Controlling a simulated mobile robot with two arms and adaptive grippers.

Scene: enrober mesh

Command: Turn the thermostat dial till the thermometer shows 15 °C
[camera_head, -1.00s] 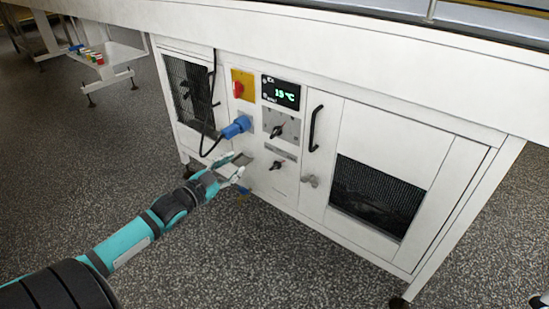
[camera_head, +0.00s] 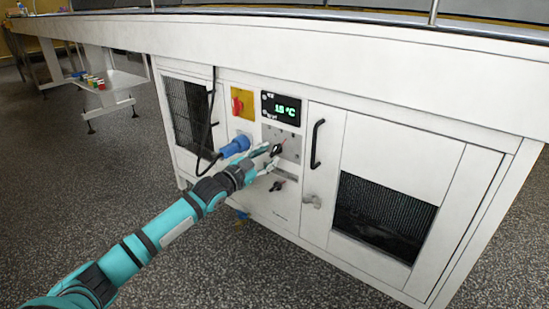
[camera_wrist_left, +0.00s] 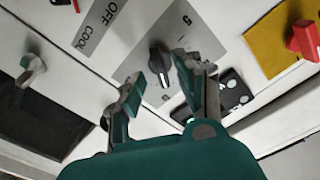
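The black thermostat dial (camera_head: 277,149) sits on a grey plate below the thermometer display (camera_head: 281,107). The green digits are small and appear to read 15 °C. In the left wrist view the dial (camera_wrist_left: 160,62) has a pale pointer line, and a "5" mark shows on its plate. My left gripper (camera_head: 266,157) is at the dial. In the left wrist view its fingers (camera_wrist_left: 158,76) are spread, one on each side of the dial, with visible gaps. I cannot tell whether either finger touches it. My right gripper is in neither view.
A second knob (camera_head: 277,185) sits below, by an OFF/COOL label (camera_wrist_left: 97,28). A blue plug (camera_head: 236,146) with a black cable is left of the dial. A red switch (camera_head: 237,106), a door handle (camera_head: 316,143) and a latch (camera_head: 313,201) are nearby.

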